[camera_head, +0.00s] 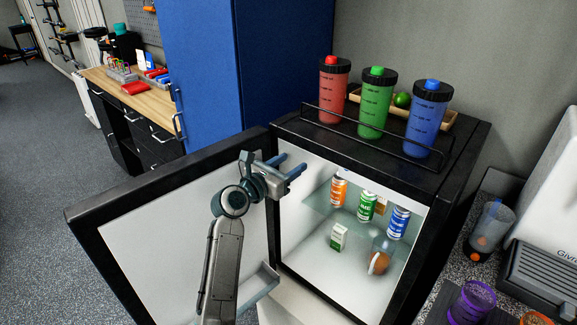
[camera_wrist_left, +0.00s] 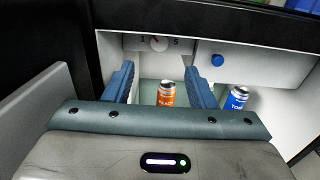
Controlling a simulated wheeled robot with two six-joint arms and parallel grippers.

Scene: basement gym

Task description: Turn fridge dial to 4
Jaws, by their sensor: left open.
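The small black fridge (camera_head: 447,165) stands with its door (camera_head: 170,230) swung open to the left. The dial (camera_wrist_left: 159,43) shows in the left wrist view, a small pale round knob on the white panel at the top inside, between the marks 1 and 5. Its exact setting is too small to read. In the head view the dial is hidden. My left gripper (camera_head: 292,165) is at the upper left of the fridge opening. In the left wrist view its blue fingers (camera_wrist_left: 159,68) are open and empty, with the dial between and beyond their tips. My right gripper is out of view.
Orange (camera_head: 339,190), green (camera_head: 366,206) and blue (camera_head: 398,222) cans stand on the glass shelf. Red, green and blue shaker bottles (camera_head: 375,105) stand on top behind a black rail. A blue cabinet (camera_head: 235,70) stands behind the door.

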